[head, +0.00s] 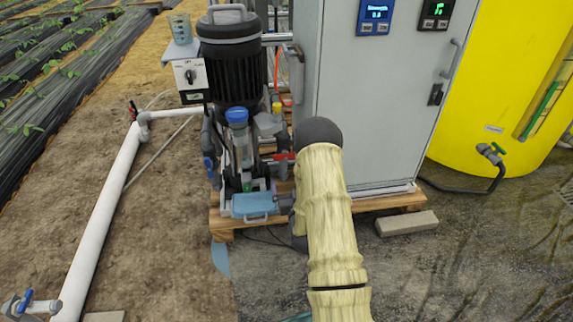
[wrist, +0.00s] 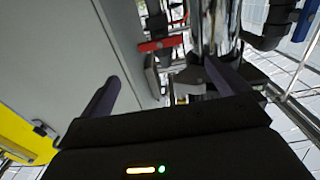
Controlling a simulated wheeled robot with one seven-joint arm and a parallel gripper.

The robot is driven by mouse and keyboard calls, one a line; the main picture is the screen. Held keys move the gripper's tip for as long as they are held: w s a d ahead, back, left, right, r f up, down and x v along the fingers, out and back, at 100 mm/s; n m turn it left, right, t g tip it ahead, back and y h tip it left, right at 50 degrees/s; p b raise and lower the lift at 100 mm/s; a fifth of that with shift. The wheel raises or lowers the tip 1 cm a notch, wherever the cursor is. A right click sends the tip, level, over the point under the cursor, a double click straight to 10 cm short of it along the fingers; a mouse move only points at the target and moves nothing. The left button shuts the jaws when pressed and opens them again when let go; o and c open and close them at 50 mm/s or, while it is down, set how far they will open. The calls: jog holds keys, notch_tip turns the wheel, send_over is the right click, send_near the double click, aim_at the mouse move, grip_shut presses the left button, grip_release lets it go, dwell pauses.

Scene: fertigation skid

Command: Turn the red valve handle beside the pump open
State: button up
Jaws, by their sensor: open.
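The red valve handle (head: 281,157) shows in the head view as a short red bar just left of my arm, beside the pump (head: 233,70). My arm covers part of the area around it. In the wrist view the red handle (wrist: 160,44) is a flat bar beyond my fingertips, roughly between them in the picture. My gripper (wrist: 165,85) is open, its two dark fingers wide apart, with nothing between them. The handle looks apart from both fingers. In the head view my gripper is hidden behind my arm.
A grey cabinet (head: 360,80) stands close right of the handle; its wall (wrist: 60,60) is close to one finger. Pump pipework crowds the other side, with a blue handle (wrist: 304,22). A yellow tank (head: 500,90) is farther right. A brick (head: 407,223) lies on the floor.

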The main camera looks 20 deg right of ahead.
aim_at(286, 158)
jog(key=b+x, duration=0.4)
jog(key=x, duration=0.7)
jog(key=shift+w+f, duration=0.1)
jog(key=shift+f, duration=0.05)
jog(key=shift+w+d+b, duration=0.15)
jog(key=shift+w+b, duration=0.15)
jog(key=shift+w, duration=0.05)
jog(key=c, duration=0.9)
